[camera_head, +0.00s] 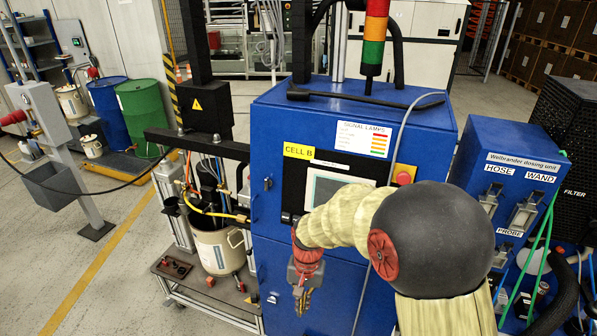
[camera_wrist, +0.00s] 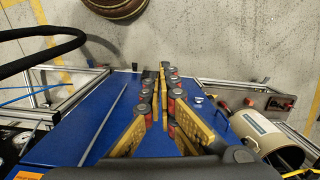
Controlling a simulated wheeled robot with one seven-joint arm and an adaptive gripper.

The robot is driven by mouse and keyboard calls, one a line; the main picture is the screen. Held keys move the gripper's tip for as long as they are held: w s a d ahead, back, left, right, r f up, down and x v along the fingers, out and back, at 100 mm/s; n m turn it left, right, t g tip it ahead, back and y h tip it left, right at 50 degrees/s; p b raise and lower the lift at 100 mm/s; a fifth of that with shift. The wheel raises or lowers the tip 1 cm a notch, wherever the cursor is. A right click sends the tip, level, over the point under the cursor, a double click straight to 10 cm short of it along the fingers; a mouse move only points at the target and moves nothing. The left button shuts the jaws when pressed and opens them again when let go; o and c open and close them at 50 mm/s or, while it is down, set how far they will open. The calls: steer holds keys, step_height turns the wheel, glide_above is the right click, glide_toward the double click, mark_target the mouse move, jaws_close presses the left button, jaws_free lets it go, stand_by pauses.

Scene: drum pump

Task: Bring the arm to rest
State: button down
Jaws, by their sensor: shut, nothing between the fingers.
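My gripper (camera_head: 302,303) hangs from my arm in front of the blue cabinet labelled CELL B (camera_head: 340,104), fingers pointing down. In the wrist view my gripper (camera_wrist: 161,72) has its two yellow-and-black fingers closed together at the tips, with nothing between them. The blue cabinet front also shows in the wrist view (camera_wrist: 70,145), behind the fingers. My arm, in a cream cover, comes in from the lower right and hides part of the cabinet front.
A drum (camera_head: 218,248) stands on a cart left of my gripper. The dosing unit (camera_head: 513,143) with hanging green hoses stands at the right. A blue drum (camera_head: 112,112) and a green drum (camera_head: 142,112) stand at the far left. The floor between is bare.

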steer(key=s+d+r+n+t+b, duration=0.2)
steer(key=s+d+r+t+b, duration=0.3)
steer(key=s+d+r, duration=1.2)
steer(key=s+r+t, duration=0.1)
steer(key=s+r, duration=0.1)
steer(key=s, duration=0.1)
steer(key=shift+d+t+h+b, duration=0.3)
steer(key=shift+d+b, duration=0.1)
steer(key=c, duration=2.5)
jaws_free()
steer(key=shift+r, duration=0.1)
